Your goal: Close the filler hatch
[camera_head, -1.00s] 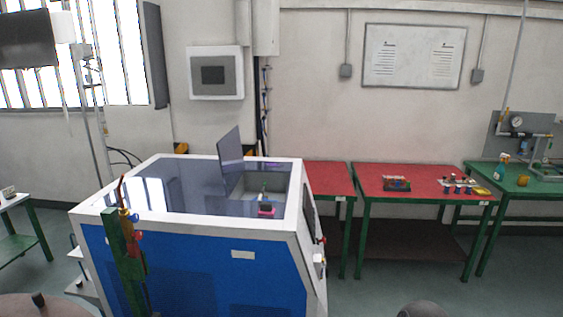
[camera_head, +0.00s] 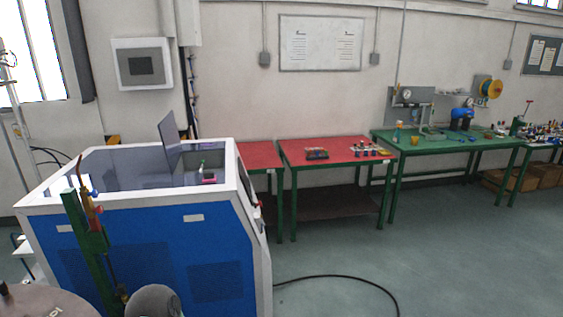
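The filler hatch (camera_head: 169,144) is a thin dark panel standing upright, open, on top of the blue and white gas generator (camera_head: 160,250). Beside it is the opening in the glossy dark top, with a small pink and dark item (camera_head: 208,178) at its front right. The inside of the opening is mostly hidden at this angle. Neither of my grippers shows in the head view.
A green post (camera_head: 91,250) with red and yellow fittings stands before the generator's left front. Red tables (camera_head: 330,150) and a green bench (camera_head: 450,146) line the wall. A black cable (camera_head: 350,281) lies on otherwise open floor at right.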

